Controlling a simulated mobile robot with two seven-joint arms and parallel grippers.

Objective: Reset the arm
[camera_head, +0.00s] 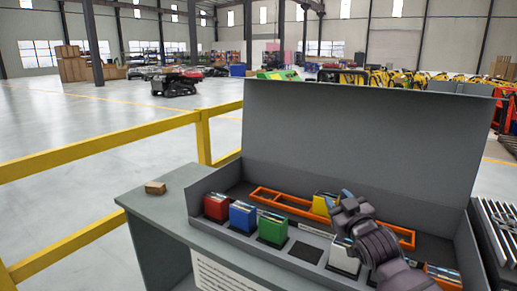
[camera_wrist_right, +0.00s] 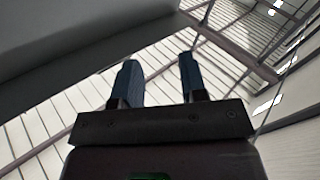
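My right gripper (camera_head: 339,198) is above the grey case in the head view, in front of a yellow box (camera_head: 319,205). In the right wrist view the two blue fingers of the right gripper (camera_wrist_right: 157,62) are apart, with nothing between them. They point up toward the roof. My right arm comes in from the bottom right and hides part of the case. My left gripper is not in view.
The grey case (camera_head: 372,130) has its lid raised. A red box (camera_head: 216,207), blue box (camera_head: 242,216), green box (camera_head: 272,229) and white box (camera_head: 343,258) stand in it, with an orange frame (camera_head: 282,203) behind. A brown block (camera_head: 155,187) lies left. A yellow railing (camera_head: 100,145) runs beside.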

